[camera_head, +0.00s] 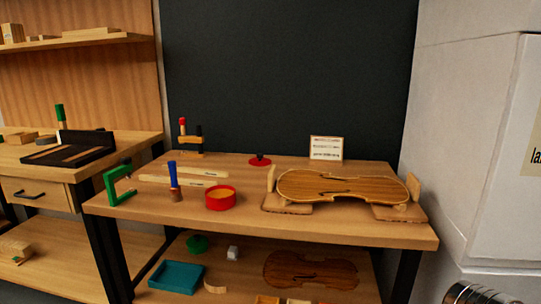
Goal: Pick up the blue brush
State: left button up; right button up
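The blue brush (173,174) stands upright on the workbench top, toward its left half. Its blue handle points up, and its lower end is brown. It is between a green clamp (111,188) on the left and a red round tin (220,198) on the right, apart from both. Pale wooden strips lie just behind it. Neither of my grippers is in view.
A violin body (340,187) rests on wooden supports on the bench's right. A small sign (326,148), a red-based object (260,160) and a tool rack (189,140) stand at the back. The lower shelf holds a teal tray (176,276). The bench's front strip is clear.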

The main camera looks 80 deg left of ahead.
aim_at(176, 194)
jog(key=u, duration=2.35)
